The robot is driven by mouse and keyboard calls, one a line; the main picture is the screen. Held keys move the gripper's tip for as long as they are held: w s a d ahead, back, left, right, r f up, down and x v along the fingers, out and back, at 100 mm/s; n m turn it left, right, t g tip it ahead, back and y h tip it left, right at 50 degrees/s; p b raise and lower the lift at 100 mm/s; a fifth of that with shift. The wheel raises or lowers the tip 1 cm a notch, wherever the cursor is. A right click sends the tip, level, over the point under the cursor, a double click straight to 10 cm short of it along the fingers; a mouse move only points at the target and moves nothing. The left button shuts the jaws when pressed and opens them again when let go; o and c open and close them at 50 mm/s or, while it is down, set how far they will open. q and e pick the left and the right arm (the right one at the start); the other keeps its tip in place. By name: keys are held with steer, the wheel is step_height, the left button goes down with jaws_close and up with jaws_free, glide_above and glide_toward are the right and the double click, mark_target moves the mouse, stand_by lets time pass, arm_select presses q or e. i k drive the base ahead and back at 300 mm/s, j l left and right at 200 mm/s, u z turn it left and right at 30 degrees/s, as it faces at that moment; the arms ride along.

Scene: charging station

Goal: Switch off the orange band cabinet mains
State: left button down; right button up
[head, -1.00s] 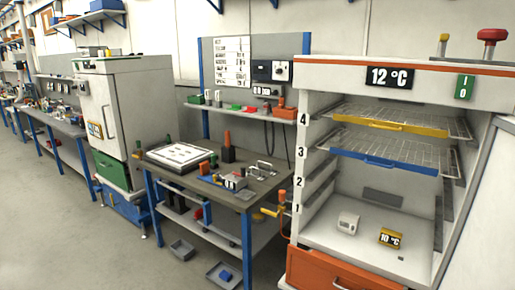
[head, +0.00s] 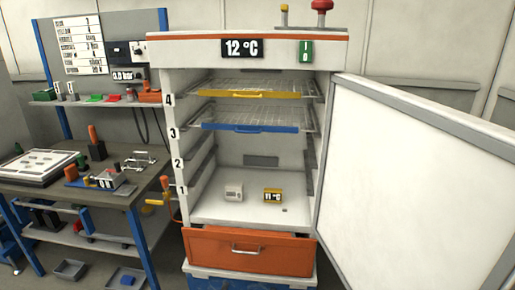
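The cabinet with the orange band (head: 170,37) stands in the middle of the head view, its white door (head: 425,180) swung wide open to the right. Its display (head: 244,48) reads 12 °C. A green switch marked I and O (head: 305,51) sits on the top panel right of the display; I cannot tell its position. A red knob (head: 322,6) stands on top at the right, with a smaller yellow-topped part (head: 284,9) beside it. Neither of my grippers is in view.
An orange drawer (head: 250,251) is below. A workbench (head: 130,190) stands at left; the open door takes up the right side.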

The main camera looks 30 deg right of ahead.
mark_target(305, 54)
steer(key=z, duration=1.25)
